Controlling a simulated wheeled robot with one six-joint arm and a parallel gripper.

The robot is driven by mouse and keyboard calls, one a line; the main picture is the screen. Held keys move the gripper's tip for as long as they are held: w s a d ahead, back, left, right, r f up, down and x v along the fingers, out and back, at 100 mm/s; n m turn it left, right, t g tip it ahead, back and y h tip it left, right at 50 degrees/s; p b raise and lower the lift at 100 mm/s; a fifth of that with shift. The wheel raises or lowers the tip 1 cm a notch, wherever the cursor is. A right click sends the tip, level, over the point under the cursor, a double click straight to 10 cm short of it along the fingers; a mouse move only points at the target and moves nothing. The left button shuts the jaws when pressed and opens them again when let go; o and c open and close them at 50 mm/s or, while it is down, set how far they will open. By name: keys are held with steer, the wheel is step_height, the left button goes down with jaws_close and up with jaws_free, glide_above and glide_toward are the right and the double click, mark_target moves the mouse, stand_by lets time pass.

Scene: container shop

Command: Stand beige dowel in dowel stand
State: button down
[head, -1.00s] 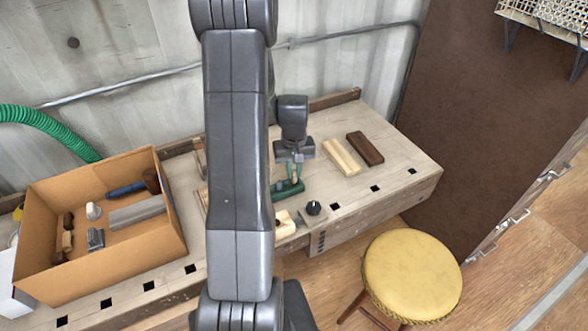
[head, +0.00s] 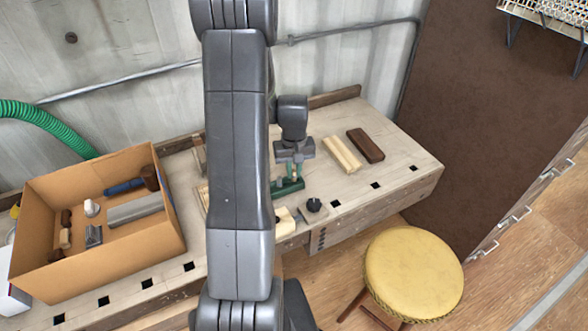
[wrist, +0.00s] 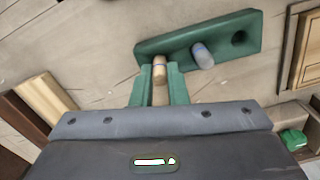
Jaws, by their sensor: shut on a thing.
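In the head view the stand (head: 288,187) lies beneath my gripper (head: 293,170), and the beige dowel is hidden.
A cardboard box (head: 160,228) of tools stands at the left of the bench. A pale wood block (head: 341,154) and a dark brown block (head: 366,146) lie right of my gripper. A yellow stool (head: 413,272) stands in front.

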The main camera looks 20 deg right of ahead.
stand_by(0.3)
steer(key=c, duration=1.3)
jaws_free()
steer(key=shift+c, duration=0.2)
steer(key=shift+r+p, duration=2.25)
steer(key=shift+r, duration=1.25)
steer(key=shift+f, duration=0.15)
steer(key=shift+f+b, duration=2.3)
steer(key=shift+f, duration=1.15)
steer(key=shift+r, duration=0.1)
